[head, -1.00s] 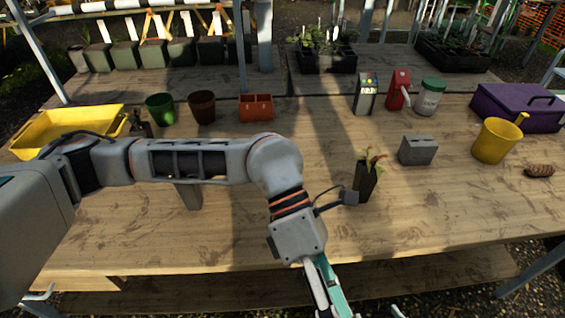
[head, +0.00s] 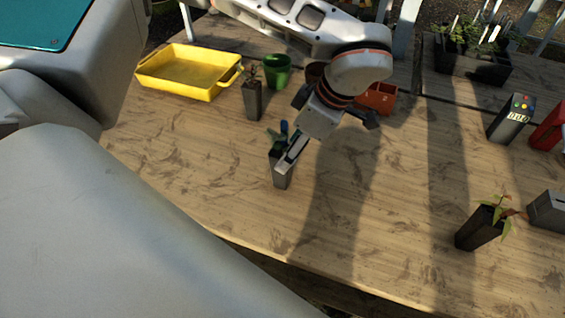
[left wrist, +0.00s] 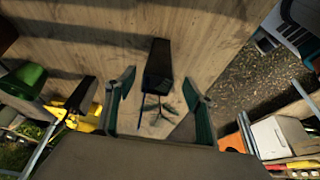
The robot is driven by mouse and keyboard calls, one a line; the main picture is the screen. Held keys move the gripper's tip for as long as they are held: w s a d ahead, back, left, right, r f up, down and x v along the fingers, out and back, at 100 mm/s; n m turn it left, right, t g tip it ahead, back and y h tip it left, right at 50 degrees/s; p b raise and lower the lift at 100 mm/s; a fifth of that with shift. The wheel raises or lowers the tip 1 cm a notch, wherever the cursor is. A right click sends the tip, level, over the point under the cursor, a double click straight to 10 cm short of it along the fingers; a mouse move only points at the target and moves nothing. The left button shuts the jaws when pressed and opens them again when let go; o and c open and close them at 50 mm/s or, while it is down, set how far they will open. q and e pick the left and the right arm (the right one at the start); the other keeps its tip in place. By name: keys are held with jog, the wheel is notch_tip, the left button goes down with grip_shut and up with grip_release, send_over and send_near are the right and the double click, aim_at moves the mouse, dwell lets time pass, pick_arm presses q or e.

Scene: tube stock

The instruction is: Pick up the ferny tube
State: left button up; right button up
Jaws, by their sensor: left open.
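A tube pot (head: 282,178) stands on the bench under my left gripper in the head view. The arm partly hides its green plant. In the left wrist view it is a dark tube (left wrist: 158,62) with thin, branching, fern-like leaves (left wrist: 157,108) toward the camera. My left gripper (head: 287,147) is open, its two green fingers (left wrist: 159,78) on either side of the tube with gaps visible. A second tube (head: 253,100) with a small dark plant stands behind and left. A third tube (head: 478,229) with reddish-green leaves stands at the right. My right gripper is out of view.
A yellow tray (head: 187,75), a green pot (head: 277,72) and an orange-red container (head: 378,98) stand toward the back. A black meter (head: 510,119) and a grey block (head: 548,211) are at the right. The bench between the gripper and the third tube is clear.

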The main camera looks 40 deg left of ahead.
pick_arm(q)
jog(key=x, duration=0.5)
jog(key=shift+a+f, duration=0.15)
jog(key=shift+a, duration=0.15)
jog(key=shift+w, duration=0.1)
jog(key=c, duration=1.3)
